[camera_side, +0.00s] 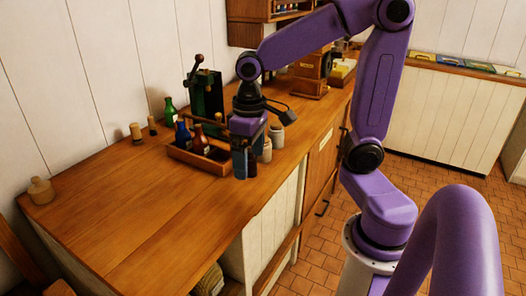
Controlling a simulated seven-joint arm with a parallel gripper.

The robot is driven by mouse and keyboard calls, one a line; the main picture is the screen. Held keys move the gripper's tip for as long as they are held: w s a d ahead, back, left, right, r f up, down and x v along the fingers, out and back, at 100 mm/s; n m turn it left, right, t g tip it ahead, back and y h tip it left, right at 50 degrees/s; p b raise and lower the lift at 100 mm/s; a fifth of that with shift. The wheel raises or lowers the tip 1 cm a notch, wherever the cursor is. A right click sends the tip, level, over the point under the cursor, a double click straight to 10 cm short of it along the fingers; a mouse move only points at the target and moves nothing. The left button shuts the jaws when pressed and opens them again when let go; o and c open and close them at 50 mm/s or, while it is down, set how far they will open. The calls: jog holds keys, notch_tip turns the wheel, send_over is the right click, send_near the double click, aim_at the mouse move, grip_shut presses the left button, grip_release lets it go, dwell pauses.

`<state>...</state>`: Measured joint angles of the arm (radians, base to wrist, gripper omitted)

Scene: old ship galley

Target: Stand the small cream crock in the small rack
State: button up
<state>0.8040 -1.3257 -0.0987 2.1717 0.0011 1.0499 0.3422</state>
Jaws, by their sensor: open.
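Two cream crocks stand close together on the wooden counter, just right of my gripper (246,176). The nearer one (266,151) looks slimmer and is partly covered by my gripper; the other (277,137) stands behind it. My gripper is open and points down, its dark fingers low over the counter's front part. I cannot tell whether a finger touches the nearer crock. A low wooden rack (196,160) with several bottles, a blue one (183,136) and a brown one (200,139) among them, lies left of my gripper. My gripper hides its right end.
A green bottle (170,111) and two small corked jars (136,132) stand behind the rack. A dark green lever device (207,92) is at the wall. A tan jug (41,190) is far left. The counter's (130,215) left front is clear.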

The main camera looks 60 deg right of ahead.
jog(key=w+d+r+m, duration=0.1)
jog(key=w+d+m, duration=0.3)
jog(key=w, duration=0.1)
jog(key=m, duration=1.4)
send_over(267, 156)
jog(key=w+d, duration=0.2)
jog(key=w, duration=0.1)
notch_tip(267, 156, down, 9)
jog(key=shift+s+a+f, duration=0.1)
jog(key=shift+s+f, duration=0.05)
jog(key=shift+s+a+f, duration=0.1)
jog(key=shift+f, duration=2.6)
jog(key=shift+r, duration=0.1)
jog(key=c, duration=1.6)
